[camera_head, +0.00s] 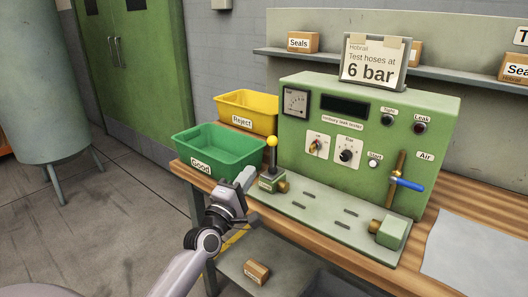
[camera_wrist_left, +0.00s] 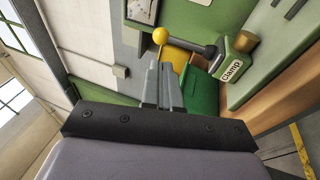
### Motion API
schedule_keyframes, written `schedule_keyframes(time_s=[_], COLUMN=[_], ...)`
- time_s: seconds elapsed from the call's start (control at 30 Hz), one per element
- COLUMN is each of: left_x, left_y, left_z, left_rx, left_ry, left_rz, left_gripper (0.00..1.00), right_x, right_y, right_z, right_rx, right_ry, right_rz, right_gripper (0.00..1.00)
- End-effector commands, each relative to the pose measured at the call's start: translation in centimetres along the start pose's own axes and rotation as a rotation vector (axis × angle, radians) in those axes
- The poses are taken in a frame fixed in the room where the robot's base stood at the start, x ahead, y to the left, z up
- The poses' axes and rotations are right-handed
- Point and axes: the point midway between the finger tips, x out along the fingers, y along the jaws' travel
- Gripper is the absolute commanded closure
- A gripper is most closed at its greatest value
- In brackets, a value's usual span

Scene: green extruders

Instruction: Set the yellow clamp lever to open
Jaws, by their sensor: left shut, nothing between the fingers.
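The clamp lever is a dark upright rod with a yellow ball knob (camera_head: 271,141) on top. It rises from a green block labelled Clamp at the left end of the green test plate. In the left wrist view the yellow knob (camera_wrist_left: 160,35) and the Clamp block (camera_wrist_left: 232,65) show sideways, with the rod between them. My left gripper (camera_head: 247,176) is in front and to the left of the lever, below knob height. Its fingers (camera_wrist_left: 162,70) are shut, empty and appear apart from the lever. My right gripper is not in view.
A green Good bin (camera_head: 219,150) and a yellow Reject bin (camera_head: 247,110) stand left of and behind the lever. The green leak tester (camera_head: 370,125) is behind the plate. A blue valve handle (camera_head: 407,184) sticks out at right. A small box (camera_head: 257,271) lies on the lower shelf.

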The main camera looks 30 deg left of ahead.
Motion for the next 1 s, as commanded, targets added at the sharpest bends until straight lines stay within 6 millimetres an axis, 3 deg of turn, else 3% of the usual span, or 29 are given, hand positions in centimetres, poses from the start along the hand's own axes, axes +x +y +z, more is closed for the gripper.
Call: schedule_keyframes(time_s=[0.5, 0.7, 1.0], left_x=[7.8, 9.1, 9.3], left_y=[0.1, 0.0, 0.0], left_z=[0.1, 0.1, 0.1], left_rx=[0.003, 0.003, 0.002], left_ry=[-0.002, -0.002, -0.002], left_rz=[0.000, -0.001, -0.001], left_gripper=[1.00, 1.00, 1.00], right_x=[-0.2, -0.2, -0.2], right_y=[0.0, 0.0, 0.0], right_z=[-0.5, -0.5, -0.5], right_rx=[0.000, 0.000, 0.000], right_ry=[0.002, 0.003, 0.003], right_rz=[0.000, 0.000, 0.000], right_gripper=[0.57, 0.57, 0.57])
